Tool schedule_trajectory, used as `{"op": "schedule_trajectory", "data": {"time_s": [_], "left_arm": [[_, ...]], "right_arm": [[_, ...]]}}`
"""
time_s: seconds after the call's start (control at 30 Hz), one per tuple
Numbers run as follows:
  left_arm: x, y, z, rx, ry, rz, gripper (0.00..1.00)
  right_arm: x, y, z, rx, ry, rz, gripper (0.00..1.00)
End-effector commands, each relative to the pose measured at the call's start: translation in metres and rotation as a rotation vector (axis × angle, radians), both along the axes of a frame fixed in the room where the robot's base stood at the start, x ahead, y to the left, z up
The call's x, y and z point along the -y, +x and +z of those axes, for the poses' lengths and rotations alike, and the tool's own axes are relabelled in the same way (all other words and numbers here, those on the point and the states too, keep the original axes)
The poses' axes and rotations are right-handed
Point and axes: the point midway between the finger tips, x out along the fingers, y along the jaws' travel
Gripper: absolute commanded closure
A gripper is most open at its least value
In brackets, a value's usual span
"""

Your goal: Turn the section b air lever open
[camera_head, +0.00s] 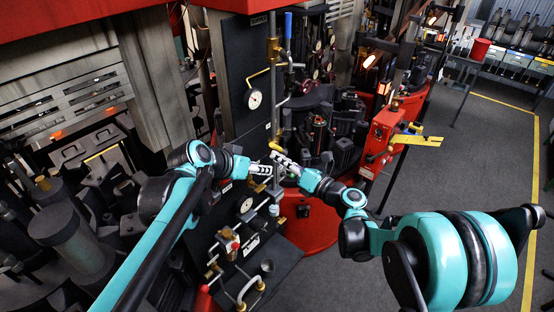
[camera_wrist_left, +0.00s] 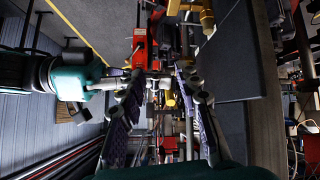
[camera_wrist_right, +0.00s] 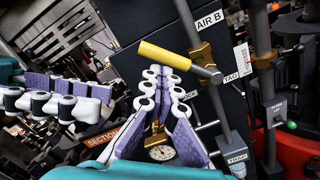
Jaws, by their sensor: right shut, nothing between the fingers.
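The AIR B lever (camera_wrist_right: 165,56) shows in the right wrist view as a yellow handle. It sticks out left from a grey pipe with a brass fitting (camera_wrist_right: 201,52), across the pipe. The white AIR B label (camera_wrist_right: 210,20) is above it. My right gripper (camera_wrist_right: 162,74) is shut and empty, its fingertips just below the handle; I cannot tell if they touch it. It also shows in the head view (camera_head: 276,156). My left gripper (camera_wrist_left: 158,75) is open and empty in the left wrist view, its fingers wide apart. In the head view, it is close beside the right one (camera_head: 270,170).
A dark panel carries a gauge (camera_head: 254,98), and a blue handle (camera_head: 288,25) stands on a pipe above. Lower valves and pipes (camera_head: 236,247) sit below my grippers. A red box (camera_head: 383,130) stands to the right.

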Motion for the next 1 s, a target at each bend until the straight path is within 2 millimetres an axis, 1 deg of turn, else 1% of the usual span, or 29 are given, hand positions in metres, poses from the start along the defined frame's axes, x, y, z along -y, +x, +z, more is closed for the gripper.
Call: {"op": "schedule_trajectory", "data": {"time_s": [0.03, 0.07, 0.1, 0.17, 0.2, 0.3, 0.4, 0.5, 0.6, 0.7, 0.8, 1.0], "left_arm": [[-0.004, -0.022, -0.006, -0.024, 0.016, 0.024, 0.67], [-0.007, -0.034, -0.01, -0.039, 0.027, 0.042, 0.67], [-0.012, -0.051, -0.016, -0.058, 0.04, 0.068, 0.67], [-0.019, -0.075, -0.026, -0.085, 0.061, 0.108, 0.67], [-0.025, -0.09, -0.033, -0.102, 0.076, 0.135, 0.67], [-0.039, -0.127, -0.051, -0.138, 0.11, 0.205, 0.67], [-0.053, -0.158, -0.069, -0.161, 0.142, 0.272, 0.67], [-0.065, -0.181, -0.084, -0.176, 0.168, 0.327, 0.67], [-0.074, -0.197, -0.095, -0.185, 0.184, 0.369, 0.67], [-0.079, -0.205, -0.102, -0.188, 0.195, 0.393, 0.67], [-0.081, -0.208, -0.104, -0.19, 0.2, 0.402, 0.67], [-0.081, -0.208, -0.106, -0.189, 0.199, 0.403, 0.67]], "right_arm": [[-0.001, -0.001, 0.0, 0.001, -0.001, 0.001, 1.0], [-0.001, -0.001, 0.0, 0.001, -0.001, 0.003, 1.0], [-0.001, -0.001, 0.0, 0.0, -0.002, 0.003, 1.0], [-0.002, -0.002, 0.0, 0.0, -0.002, 0.005, 1.0], [-0.002, -0.002, -0.001, 0.001, -0.002, 0.006, 1.0], [-0.003, -0.003, -0.001, 0.001, -0.002, 0.006, 1.0], [-0.003, -0.003, -0.001, 0.001, -0.003, 0.008, 1.0], [-0.003, -0.003, -0.001, 0.001, -0.004, 0.008, 1.0], [-0.003, -0.003, -0.001, 0.002, -0.003, 0.009, 1.0], [-0.003, -0.003, -0.001, 0.001, -0.003, 0.009, 1.0], [-0.003, -0.003, 0.0, -0.005, 0.001, 0.008, 1.0], [-0.002, -0.002, 0.003, -0.04, 0.027, 0.009, 1.0]]}}
